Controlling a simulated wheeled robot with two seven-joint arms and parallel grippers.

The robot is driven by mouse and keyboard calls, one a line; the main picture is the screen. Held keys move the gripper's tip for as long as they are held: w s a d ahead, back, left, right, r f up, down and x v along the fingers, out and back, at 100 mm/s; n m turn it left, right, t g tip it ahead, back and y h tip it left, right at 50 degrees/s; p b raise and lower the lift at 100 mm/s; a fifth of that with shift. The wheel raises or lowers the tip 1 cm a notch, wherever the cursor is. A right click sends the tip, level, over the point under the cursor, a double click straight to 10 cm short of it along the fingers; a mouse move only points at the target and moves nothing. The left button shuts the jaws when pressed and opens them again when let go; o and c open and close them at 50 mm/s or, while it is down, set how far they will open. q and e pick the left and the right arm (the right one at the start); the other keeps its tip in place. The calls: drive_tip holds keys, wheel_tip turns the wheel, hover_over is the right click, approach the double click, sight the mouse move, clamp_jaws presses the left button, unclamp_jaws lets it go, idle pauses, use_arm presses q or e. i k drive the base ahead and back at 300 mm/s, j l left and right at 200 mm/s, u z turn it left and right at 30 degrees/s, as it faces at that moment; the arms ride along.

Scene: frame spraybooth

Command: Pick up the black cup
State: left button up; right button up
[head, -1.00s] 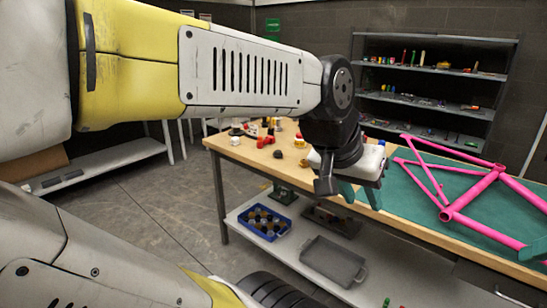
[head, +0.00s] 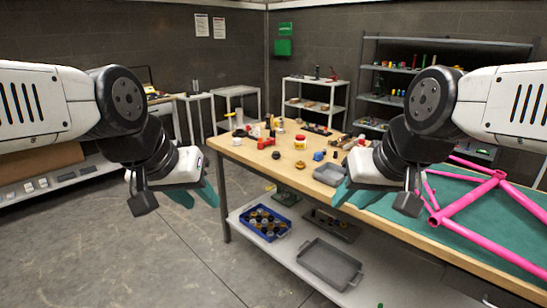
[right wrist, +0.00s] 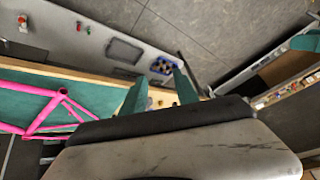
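I cannot pick out the black cup for certain. A small dark rounded object (head: 276,155) sits on the wooden workbench (head: 250,158) in the head view; it is too small to tell if it is a cup. My left gripper (head: 195,194) hangs over the floor left of the bench, its teal fingers apart and empty. My right gripper (head: 356,192) is above the bench's front edge by the green mat. Its fingers also show apart with nothing between them in the right wrist view (right wrist: 158,92).
A pink bike frame (head: 470,205) lies on the green mat (head: 510,238). A grey tray (head: 328,174), a red-and-yellow jar (head: 300,142) and other small items stand on the bench. The lower shelf holds a blue crate (head: 284,231) and a grey tray (head: 330,264).

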sight(276, 155)
drive_tip(key=i+u, duration=0.3)
drive_tip(key=i, duration=1.6)
